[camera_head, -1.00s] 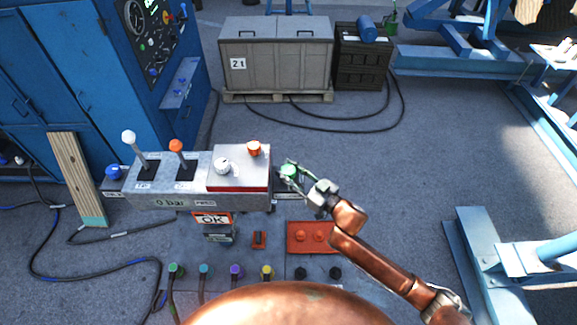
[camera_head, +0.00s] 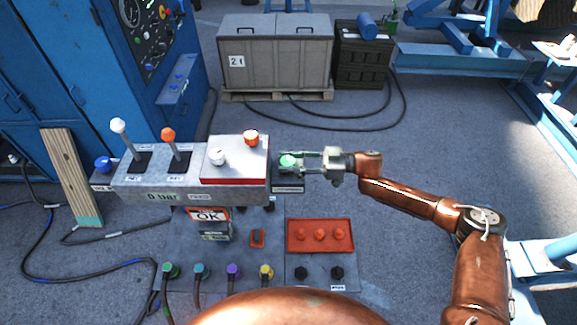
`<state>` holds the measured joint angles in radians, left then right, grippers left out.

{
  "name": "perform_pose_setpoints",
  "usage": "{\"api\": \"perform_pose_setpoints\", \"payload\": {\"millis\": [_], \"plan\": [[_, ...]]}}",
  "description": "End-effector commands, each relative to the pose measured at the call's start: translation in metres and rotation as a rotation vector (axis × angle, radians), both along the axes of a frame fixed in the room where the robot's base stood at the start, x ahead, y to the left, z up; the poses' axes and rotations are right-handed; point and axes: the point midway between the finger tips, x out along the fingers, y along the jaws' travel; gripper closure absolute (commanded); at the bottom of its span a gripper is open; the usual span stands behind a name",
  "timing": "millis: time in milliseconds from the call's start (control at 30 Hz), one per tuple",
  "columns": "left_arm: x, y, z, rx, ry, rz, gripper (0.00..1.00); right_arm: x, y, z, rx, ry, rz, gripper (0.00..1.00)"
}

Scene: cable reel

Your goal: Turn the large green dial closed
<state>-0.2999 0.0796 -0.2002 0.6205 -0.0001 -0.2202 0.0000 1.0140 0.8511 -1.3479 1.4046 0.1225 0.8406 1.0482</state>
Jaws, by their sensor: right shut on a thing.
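The green dial (camera_head: 288,161) sits on a small bracket at the right end of the grey control box (camera_head: 150,190). My right gripper (camera_head: 292,161) reaches in from the right and is shut on the dial, with its fingers around the dial's sides. The fingers hide part of the dial, and I cannot read its turn position. My left gripper is not in view.
The box carries a white lever (camera_head: 118,126), an orange lever (camera_head: 168,134), a white knob (camera_head: 217,157) and an orange knob (camera_head: 251,138). A blue dial (camera_head: 103,164) sits at its left end. Below are a red button panel (camera_head: 319,251) and several cable plugs.

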Motion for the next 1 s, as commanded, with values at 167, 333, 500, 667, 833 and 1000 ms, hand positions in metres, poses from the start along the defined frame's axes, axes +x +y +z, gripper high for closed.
{"api": "perform_pose_setpoints", "payload": {"millis": [167, 333, 500, 667, 833, 1000], "plan": [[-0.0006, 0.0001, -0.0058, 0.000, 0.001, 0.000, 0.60, 0.0013, 0.0002, -0.0001, 0.000, -0.001, 0.026, 0.91], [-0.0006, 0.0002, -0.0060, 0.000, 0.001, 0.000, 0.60, 0.0004, 0.0006, 0.0008, 0.001, 0.000, 0.035, 0.91], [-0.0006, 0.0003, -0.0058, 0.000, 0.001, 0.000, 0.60, 0.0002, 0.0007, 0.0008, 0.001, 0.000, 0.034, 0.91], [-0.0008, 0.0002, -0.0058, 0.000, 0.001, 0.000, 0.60, 0.0001, 0.0008, 0.0007, 0.001, 0.000, 0.034, 0.62], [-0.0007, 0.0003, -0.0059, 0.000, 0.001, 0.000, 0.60, -0.0001, 0.0004, 0.0003, 0.001, 0.000, 0.034, 0.50], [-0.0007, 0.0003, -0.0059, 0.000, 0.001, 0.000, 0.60, -0.0002, 0.0002, 0.0000, 0.000, 0.000, 0.034, 0.48]]}}
